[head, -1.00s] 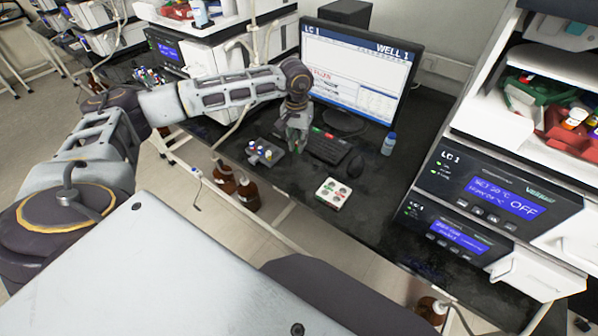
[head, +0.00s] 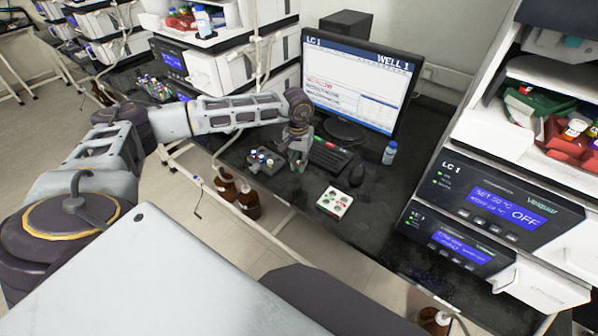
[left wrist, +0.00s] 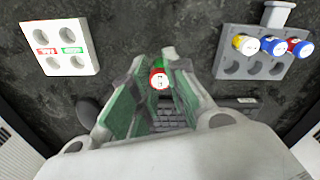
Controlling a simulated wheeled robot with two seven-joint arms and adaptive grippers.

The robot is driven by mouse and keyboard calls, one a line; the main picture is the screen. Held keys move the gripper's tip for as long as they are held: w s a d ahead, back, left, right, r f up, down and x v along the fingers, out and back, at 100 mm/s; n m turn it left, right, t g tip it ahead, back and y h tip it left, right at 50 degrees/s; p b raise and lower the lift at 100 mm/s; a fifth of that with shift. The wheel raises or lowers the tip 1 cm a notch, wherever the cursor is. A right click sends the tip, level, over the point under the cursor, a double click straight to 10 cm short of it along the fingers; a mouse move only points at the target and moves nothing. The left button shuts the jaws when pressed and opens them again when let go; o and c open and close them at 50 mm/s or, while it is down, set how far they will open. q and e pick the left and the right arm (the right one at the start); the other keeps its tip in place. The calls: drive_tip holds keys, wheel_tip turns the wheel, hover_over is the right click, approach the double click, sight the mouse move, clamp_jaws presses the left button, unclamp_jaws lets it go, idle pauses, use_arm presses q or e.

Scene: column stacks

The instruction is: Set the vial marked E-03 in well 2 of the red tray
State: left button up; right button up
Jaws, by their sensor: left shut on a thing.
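My left gripper (head: 298,164) is above the bench, between the grey rack and the keyboard. In the left wrist view its fingers (left wrist: 160,95) are shut on a vial with a red cap and a pale top (left wrist: 159,80); green shows just behind the cap. The marking on the vial is too small to read. A red tray (head: 562,143) with capped vials sits inside the instrument at the right, beside a green tray (head: 524,107). Its well numbers cannot be read. My right gripper is not in view.
A grey rack (head: 280,166) holds yellow- and blue-capped vials; it also shows in the left wrist view (left wrist: 228,66). A white block (head: 322,203) with red and green labels stands at the bench front. Keyboard (head: 330,157), mouse, monitor (head: 306,75) and blue-capped bottle (head: 390,154) stand nearby.

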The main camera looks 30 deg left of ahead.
use_arm(q)
drive_tip(key=shift+f, duration=0.35)
wheel_tip(320, 180, down, 4)
drive_tip(key=shift+r, duration=0.15)
drive_tip(key=shift+f, duration=0.45)
drive_tip(key=o, duration=0.8)
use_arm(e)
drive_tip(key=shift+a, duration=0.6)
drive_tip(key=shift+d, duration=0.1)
